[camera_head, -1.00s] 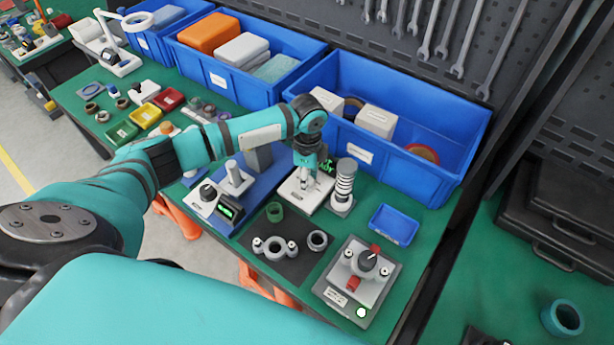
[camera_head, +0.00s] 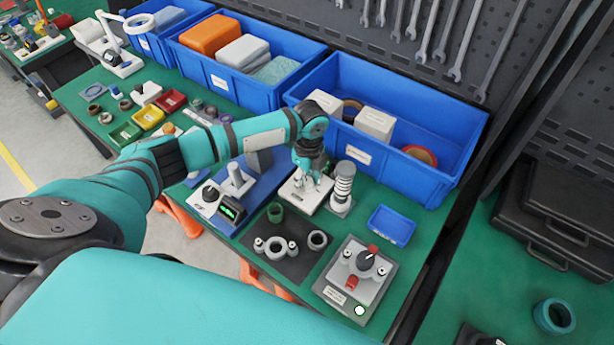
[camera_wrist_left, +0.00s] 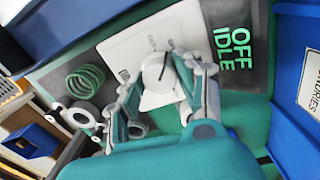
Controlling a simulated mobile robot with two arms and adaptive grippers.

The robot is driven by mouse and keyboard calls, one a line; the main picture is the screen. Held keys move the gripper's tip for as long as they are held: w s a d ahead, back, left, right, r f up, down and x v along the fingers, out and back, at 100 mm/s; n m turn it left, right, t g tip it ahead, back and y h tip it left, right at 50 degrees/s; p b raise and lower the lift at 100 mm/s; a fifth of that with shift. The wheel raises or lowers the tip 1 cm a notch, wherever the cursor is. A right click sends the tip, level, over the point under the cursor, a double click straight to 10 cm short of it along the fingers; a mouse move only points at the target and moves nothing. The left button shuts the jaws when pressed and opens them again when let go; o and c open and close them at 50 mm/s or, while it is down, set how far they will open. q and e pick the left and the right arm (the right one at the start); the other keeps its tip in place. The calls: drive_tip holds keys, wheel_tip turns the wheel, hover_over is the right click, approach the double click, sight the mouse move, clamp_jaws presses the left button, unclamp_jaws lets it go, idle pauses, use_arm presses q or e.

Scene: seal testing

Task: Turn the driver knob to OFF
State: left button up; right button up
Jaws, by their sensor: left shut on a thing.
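The driver knob (camera_wrist_left: 157,74) is a round white knob with a dark pointer line, on a white plate (camera_wrist_left: 118,46) in the left wrist view. A dark screen beside it reads OFF and IDLE in green (camera_wrist_left: 229,47). My left gripper (camera_wrist_left: 163,83) is shut on the knob, one finger on each side. In the head view my left gripper (camera_head: 311,180) reaches down over the white driver plate (camera_head: 297,201), and the knob is mostly hidden by the fingers. The small labels around the knob are too blurred to read surely. My right gripper is not in view.
A ribbed white post (camera_head: 343,184) stands close right of the gripper. A blue station with a black knob (camera_head: 210,193) is to the left. A large blue bin (camera_head: 420,178) stands behind.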

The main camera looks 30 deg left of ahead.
sight(309, 180)
use_arm(q)
drive_tip(key=shift+r+m, duration=0.1)
drive_tip(key=shift+m, duration=0.6)
drive_tip(key=o, duration=1.2)
drive_tip(key=shift+c, duration=0.2)
wheel_tip(309, 180, up, 12)
drive_tip(key=shift+w+d, duration=0.15)
drive_tip(key=shift+w, duration=0.1)
